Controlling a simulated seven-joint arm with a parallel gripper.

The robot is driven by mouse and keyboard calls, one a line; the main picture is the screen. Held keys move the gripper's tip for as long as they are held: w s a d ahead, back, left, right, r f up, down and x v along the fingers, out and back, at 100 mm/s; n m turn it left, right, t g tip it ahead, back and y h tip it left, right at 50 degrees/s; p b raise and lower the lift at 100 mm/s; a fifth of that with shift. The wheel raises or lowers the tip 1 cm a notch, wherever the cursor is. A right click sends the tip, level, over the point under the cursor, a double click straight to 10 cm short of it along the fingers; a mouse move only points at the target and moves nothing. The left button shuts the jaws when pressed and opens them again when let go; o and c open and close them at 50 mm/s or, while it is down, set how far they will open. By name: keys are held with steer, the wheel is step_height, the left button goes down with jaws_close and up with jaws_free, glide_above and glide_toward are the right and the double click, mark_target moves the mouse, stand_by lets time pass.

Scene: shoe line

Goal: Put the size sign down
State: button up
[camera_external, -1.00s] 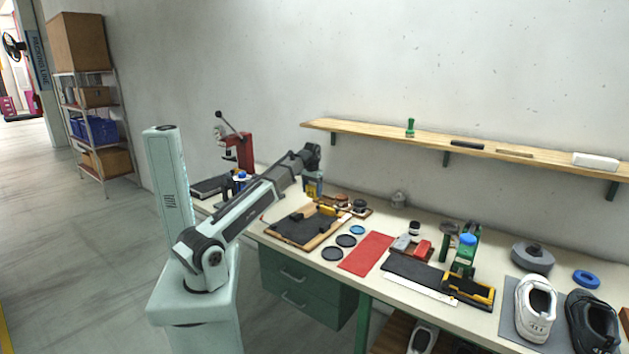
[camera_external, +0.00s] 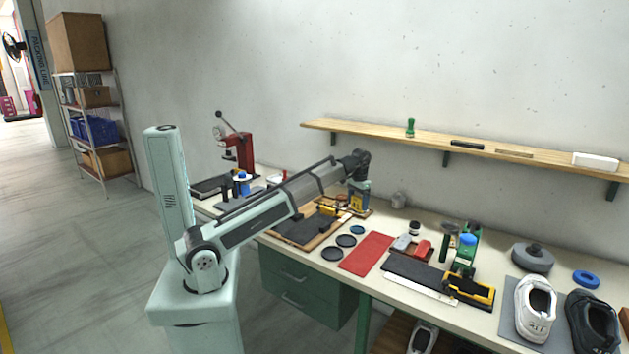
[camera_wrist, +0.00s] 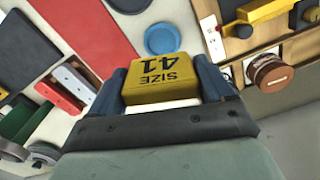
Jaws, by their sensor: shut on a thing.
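The size sign (camera_wrist: 160,76) is a yellow block marked "SIZE 41" with a white part below it. In the wrist view it sits between the two blue fingers of my gripper (camera_wrist: 165,92), which is shut on it. In the external view my gripper (camera_external: 358,196) is over the back of the bench, and the yellow of the sign (camera_external: 356,204) shows at its end. I cannot tell whether the sign touches anything below it.
A red mat (camera_external: 367,253) lies on the bench (camera_external: 330,281), with dark discs and a blue disc (camera_wrist: 162,38) beside it. A wooden board with a black pad (camera_external: 298,229) is to the left. Shoes are at far right.

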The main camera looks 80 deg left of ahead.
steer(key=shift+w+a+f+n, duration=0.15)
steer(key=shift+f+n, duration=0.45)
steer(key=shift+f, duration=1)
steer(key=shift+w+a+f+n, duration=0.15)
steer(key=shift+f+n, duration=0.45)
steer(key=shift+f, duration=1.05)
steer(key=shift+w+a+f+n, duration=0.15)
steer(key=shift+f+n, duration=0.45)
steer(key=shift+f, duration=1)
steer(key=shift+d+f, duration=0.1)
steer(key=shift+f, duration=0.15)
steer(key=o, duration=1)
step_height(320, 180, up, 13)
steer(key=shift+f, duration=0.2)
